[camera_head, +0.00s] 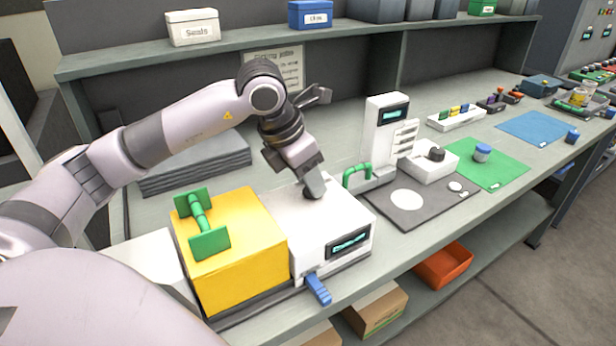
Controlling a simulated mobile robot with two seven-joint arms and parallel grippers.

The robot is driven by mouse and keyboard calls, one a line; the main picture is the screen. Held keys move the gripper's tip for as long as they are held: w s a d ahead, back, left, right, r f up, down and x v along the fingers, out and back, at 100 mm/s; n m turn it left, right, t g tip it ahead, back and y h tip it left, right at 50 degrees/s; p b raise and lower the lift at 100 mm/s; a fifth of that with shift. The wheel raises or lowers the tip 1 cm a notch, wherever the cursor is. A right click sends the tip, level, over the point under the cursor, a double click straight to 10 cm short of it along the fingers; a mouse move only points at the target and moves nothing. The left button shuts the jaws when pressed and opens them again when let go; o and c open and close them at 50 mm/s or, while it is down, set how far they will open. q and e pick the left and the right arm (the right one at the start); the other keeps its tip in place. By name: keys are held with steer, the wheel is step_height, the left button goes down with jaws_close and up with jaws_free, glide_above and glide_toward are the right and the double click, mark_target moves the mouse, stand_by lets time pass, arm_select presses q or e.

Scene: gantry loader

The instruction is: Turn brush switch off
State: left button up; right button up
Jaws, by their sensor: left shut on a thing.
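My left gripper (312,189) points down at the top of a white unit (288,222) with a lit display on its front. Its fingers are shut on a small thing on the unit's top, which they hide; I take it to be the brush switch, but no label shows. A blue lever (318,289) sticks out low at the unit's front. A yellow box (238,262) with a green handle (202,222) stands just left of the unit. My right gripper is not in view.
Right of the unit stand a green curved handle (356,172), a white upright device (383,125) with a display, and a dark grey plate (428,212). A green mat (505,174) lies beyond. A shelf (225,50) with labelled boxes runs above the bench's back.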

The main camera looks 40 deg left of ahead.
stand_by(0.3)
arm_select(q)
steer(key=o, duration=1.1)
steer(key=shift+c, duration=0.2)
steer(key=v, duration=0.7)
